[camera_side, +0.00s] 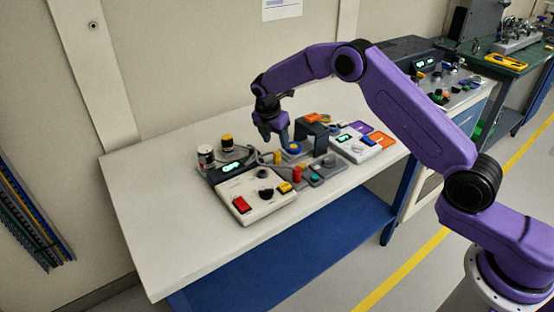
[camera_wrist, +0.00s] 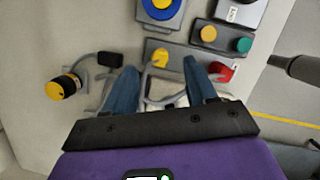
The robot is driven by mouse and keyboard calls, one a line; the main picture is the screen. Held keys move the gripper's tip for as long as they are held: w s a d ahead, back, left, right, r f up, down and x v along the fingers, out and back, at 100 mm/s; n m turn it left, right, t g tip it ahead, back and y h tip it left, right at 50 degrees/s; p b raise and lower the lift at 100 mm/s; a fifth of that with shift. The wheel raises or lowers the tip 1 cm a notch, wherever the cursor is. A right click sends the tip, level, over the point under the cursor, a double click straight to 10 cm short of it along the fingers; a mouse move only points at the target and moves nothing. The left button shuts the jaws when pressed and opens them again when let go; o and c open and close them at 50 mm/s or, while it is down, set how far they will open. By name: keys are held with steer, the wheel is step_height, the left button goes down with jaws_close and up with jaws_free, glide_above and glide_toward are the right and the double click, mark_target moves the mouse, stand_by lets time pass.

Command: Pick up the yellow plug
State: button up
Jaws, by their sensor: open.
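The yellow plug (camera_side: 277,157) stands upright among the grey fixtures on the white bench, with a red plug (camera_side: 297,173) nearby. In the wrist view the yellow plug (camera_wrist: 160,57) shows its round top, just ahead of and between the two blue fingertips. The red plug (camera_wrist: 223,72) is to its right, by the right finger. My gripper (camera_side: 273,138) points down above and slightly left of the yellow plug in the side view. It also shows in the wrist view (camera_wrist: 158,69). It is open, with nothing between its fingers.
A black and yellow cylinder (camera_wrist: 66,85) stands to the left. A blue-ringed yellow button (camera_wrist: 160,6) and a grey box with yellow and green buttons (camera_wrist: 222,37) are close by. A white control box (camera_side: 257,193) is in front. The bench's left side is clear.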

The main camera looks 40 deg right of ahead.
mark_target(277, 152)
steer(key=shift+a+x, duration=0.2)
steer(key=shift+x, duration=1.45)
steer(key=shift+a+x, duration=0.15)
steer(key=shift+x, duration=1.55)
steer(key=shift+f, duration=0.1)
jaws_close()
